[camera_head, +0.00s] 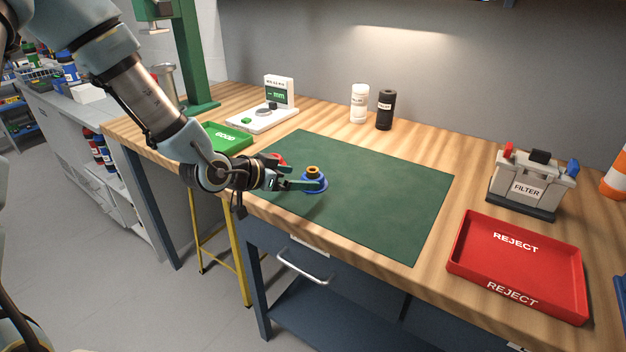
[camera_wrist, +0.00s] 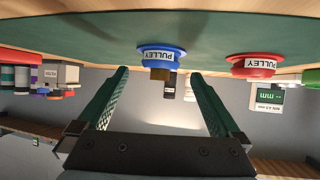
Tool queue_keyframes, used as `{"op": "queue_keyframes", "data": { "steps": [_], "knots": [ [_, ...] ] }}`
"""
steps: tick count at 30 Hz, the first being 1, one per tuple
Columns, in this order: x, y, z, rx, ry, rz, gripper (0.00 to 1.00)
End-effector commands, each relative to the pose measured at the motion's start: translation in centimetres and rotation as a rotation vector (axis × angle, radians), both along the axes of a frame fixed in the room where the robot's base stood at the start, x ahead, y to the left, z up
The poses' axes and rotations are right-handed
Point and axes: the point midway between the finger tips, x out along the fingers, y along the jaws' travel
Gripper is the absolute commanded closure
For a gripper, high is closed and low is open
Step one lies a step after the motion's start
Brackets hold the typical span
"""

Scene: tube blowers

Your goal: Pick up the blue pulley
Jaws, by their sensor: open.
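The blue pulley (camera_head: 322,186) sits on the green mat (camera_head: 385,190), with a brown-orange hub on top. In the wrist view, which is upside down, the blue pulley (camera_wrist: 161,53) carries a PULLEY label and lies ahead, centred between my fingertips. My gripper (camera_head: 293,184) is open and low over the mat's left part, its green fingers pointing at the pulley. One finger overlaps the pulley in the head view; I cannot tell whether it touches. In the wrist view, my gripper (camera_wrist: 159,72) has nothing between its fingers.
A red pulley (camera_wrist: 253,66) lies on the mat near the blue one. It is partly hidden behind my gripper in the head view (camera_head: 279,159). A green GOOD tray (camera_head: 228,137), white scale, two bottles, filter box (camera_head: 527,187) and red REJECT tray (camera_head: 520,265) surround the mat. The mat's right side is clear.

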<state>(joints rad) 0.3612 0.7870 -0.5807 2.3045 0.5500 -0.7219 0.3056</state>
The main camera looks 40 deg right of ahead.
Motion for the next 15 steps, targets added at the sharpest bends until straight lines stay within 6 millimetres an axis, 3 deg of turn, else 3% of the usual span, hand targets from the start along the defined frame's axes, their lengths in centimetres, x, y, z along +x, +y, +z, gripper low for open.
{"op": "queue_keyframes", "data": {
  "steps": [15],
  "knots": [
    [0.3, -4.2, -2.6, 0.001, 0.000, 0.001, 0.00]
  ]
}}
